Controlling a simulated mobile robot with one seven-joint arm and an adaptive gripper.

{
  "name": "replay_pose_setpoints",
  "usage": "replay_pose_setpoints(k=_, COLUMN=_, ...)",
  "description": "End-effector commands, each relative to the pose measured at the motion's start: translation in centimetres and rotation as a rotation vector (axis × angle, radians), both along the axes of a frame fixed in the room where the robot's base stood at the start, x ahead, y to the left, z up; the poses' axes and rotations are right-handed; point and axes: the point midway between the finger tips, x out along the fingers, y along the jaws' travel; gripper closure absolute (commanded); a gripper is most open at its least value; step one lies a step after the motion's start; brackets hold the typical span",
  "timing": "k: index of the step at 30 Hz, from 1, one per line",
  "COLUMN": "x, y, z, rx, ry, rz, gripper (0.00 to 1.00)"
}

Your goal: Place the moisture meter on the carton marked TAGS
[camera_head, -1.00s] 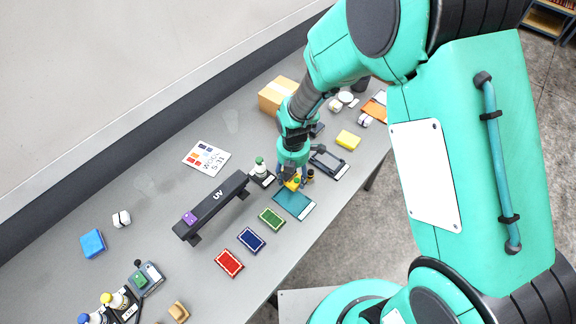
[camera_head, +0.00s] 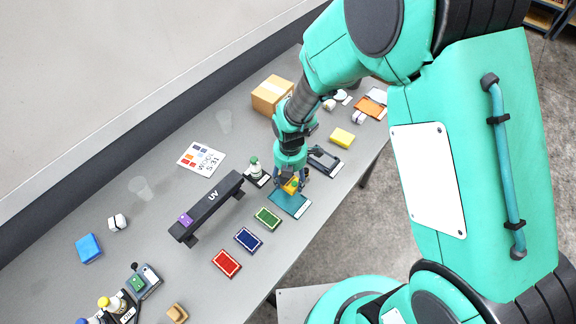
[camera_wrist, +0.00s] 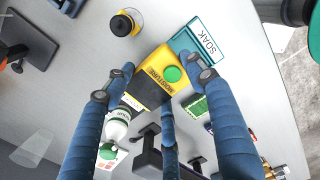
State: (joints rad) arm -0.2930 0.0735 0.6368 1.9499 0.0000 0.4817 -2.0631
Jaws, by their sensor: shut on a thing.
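The moisture meter (camera_wrist: 150,80) is a yellow and black block with a green round knob and lettering, seen in the wrist view. It also shows as a small yellow patch in the head view (camera_head: 291,185). My gripper (camera_wrist: 160,74) has its blue fingers around the meter and is shut on it. In the head view my gripper (camera_head: 289,180) is low over the upper end of the teal SOAK mat (camera_head: 289,203). I cannot tell whether the meter touches the surface. A brown carton (camera_head: 270,96) stands farther back, partly behind my arm; its marking is not readable.
A white bottle with a green cap (camera_wrist: 116,128) and an amber jar with a black lid (camera_wrist: 126,23) stand close to the meter. The black UV bar (camera_head: 208,208) is left of my gripper. A yellow block (camera_head: 342,138) and a dark tray (camera_head: 323,160) lie right.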

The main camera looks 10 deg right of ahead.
Motion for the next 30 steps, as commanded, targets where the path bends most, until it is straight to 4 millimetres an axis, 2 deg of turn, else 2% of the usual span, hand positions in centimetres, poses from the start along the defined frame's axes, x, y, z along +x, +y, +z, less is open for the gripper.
replay_pose_setpoints(k=5, x=0.1, y=0.0, z=1.0, rx=0.001, ry=-0.003, rz=0.000, gripper=0.80)
replay_pose_setpoints(k=8, x=0.1, y=0.0, z=2.4, rx=0.001, ry=-0.004, rz=0.000, gripper=0.80)
replay_pose_setpoints(k=11, x=0.2, y=0.1, z=4.5, rx=0.001, ry=-0.006, rz=0.000, gripper=0.80)
replay_pose_setpoints(k=19, x=0.1, y=0.0, z=12.1, rx=0.002, ry=-0.006, rz=0.000, gripper=0.80)
replay_pose_setpoints(k=30, x=0.1, y=0.0, z=18.8, rx=0.001, ry=-0.004, rz=0.000, gripper=0.80)
